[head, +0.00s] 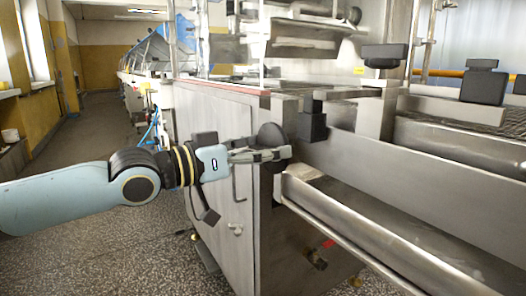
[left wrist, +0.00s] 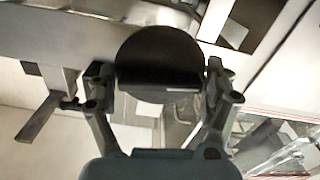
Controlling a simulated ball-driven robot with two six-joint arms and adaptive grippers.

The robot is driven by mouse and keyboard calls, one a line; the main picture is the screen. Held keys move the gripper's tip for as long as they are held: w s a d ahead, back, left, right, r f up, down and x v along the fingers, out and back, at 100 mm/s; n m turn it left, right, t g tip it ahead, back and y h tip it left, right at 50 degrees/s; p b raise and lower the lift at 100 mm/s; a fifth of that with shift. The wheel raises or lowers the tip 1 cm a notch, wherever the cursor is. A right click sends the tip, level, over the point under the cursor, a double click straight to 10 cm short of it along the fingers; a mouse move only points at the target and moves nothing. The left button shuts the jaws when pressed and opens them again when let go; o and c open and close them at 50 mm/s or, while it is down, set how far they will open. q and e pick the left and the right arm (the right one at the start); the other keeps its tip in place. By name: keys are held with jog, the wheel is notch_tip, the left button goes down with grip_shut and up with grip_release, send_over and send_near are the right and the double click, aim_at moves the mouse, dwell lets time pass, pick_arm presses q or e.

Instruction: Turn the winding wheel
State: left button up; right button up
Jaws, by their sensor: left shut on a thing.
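The winding wheel is a dark round wheel (head: 271,138) on the side of the steel machine, near its corner. My left gripper (head: 284,154) reaches it from the left, with its fingers at the wheel. In the left wrist view the wheel (left wrist: 160,62) fills the space between the two fingers of my left gripper (left wrist: 160,88), one finger on each side of its rim. The gripper is shut on the wheel. The wheel's mount is hidden behind it. My right gripper is in neither view.
The steel machine (head: 222,120) stands right behind the wheel, with a door and handle below. A black block (head: 311,122) sits just right of the wheel. A long steel trough (head: 350,228) runs to the lower right. The speckled floor (head: 100,262) at left is open.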

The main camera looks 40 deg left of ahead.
pick_arm(q)
jog(key=m, duration=0.2)
jog(key=shift+m, duration=0.3)
jog(key=o, duration=1)
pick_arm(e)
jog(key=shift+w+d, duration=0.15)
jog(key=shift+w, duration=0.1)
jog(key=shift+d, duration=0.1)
